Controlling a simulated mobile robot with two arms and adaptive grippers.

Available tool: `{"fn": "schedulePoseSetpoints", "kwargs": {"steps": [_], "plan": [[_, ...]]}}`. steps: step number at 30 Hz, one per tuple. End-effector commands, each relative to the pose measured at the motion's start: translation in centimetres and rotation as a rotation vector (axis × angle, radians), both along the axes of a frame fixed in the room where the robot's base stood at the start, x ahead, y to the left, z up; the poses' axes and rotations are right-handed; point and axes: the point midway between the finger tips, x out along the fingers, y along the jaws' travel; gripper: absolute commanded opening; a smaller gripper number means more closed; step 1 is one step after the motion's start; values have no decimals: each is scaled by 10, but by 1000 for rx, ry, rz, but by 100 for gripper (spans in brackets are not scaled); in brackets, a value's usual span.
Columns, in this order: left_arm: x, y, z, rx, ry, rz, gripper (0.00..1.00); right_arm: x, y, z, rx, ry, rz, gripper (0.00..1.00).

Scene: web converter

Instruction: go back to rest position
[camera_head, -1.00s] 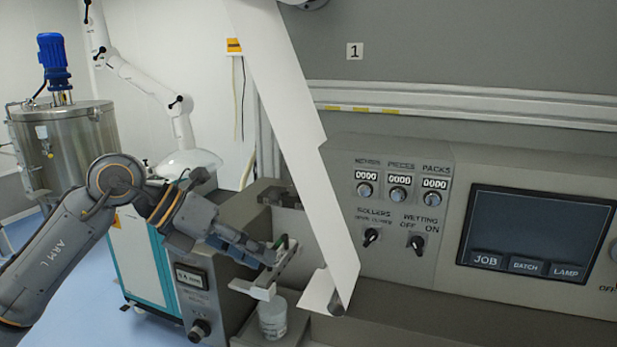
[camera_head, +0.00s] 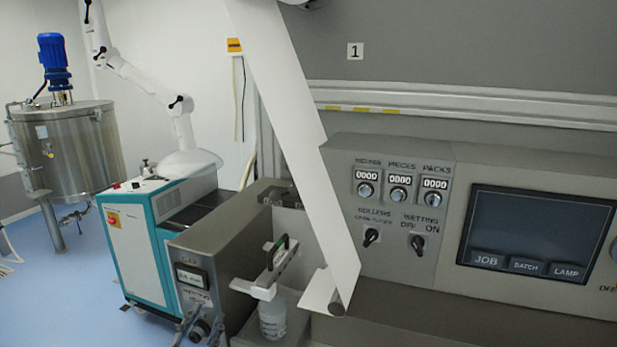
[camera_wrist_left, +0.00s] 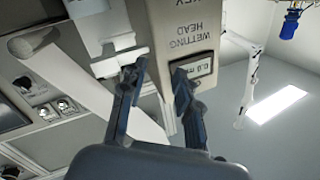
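My left gripper (camera_wrist_left: 159,72) is open in the left wrist view, with two dark blue fingers apart and nothing between them. The wetting head box (camera_wrist_left: 165,28), seen upside down, lies beyond the fingertips. In the head view only the fingertips of my left gripper (camera_head: 200,328) show at the bottom edge, in front of the lower part of the wetting head box (camera_head: 237,222). The rest of my left arm is out of the head view. My right gripper is not in view.
A white bottle (camera_head: 272,318) stands under a white bracket (camera_head: 262,289) beside the wetting head. A white web (camera_head: 300,130) runs down before the control panel (camera_head: 400,225). A teal and white cabinet (camera_head: 135,255) and a steel tank (camera_head: 75,150) stand left. Blue floor (camera_head: 60,300) is open there.

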Motion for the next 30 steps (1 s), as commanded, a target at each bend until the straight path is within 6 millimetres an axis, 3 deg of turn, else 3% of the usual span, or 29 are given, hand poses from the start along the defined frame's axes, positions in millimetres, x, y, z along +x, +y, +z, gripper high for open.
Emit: {"fn": "schedulePoseSetpoints", "kwargs": {"steps": [1,3,6,9,15,21,24,30], "plan": [[-16,9,-35,-43,131,39,32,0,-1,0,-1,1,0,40],[-43,19,-81,-92,312,89,32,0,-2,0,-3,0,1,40],[-89,26,-136,-145,552,141,32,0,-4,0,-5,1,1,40],[-132,28,-174,-180,746,170,32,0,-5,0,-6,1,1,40],[-209,25,-217,-225,1041,195,32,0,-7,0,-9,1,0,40],[-278,18,-239,-254,1278,199,32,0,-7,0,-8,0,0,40],[-264,18,-268,-247,1276,201,32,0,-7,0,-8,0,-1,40],[-256,16,-327,-242,1299,203,32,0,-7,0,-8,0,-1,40]]}}
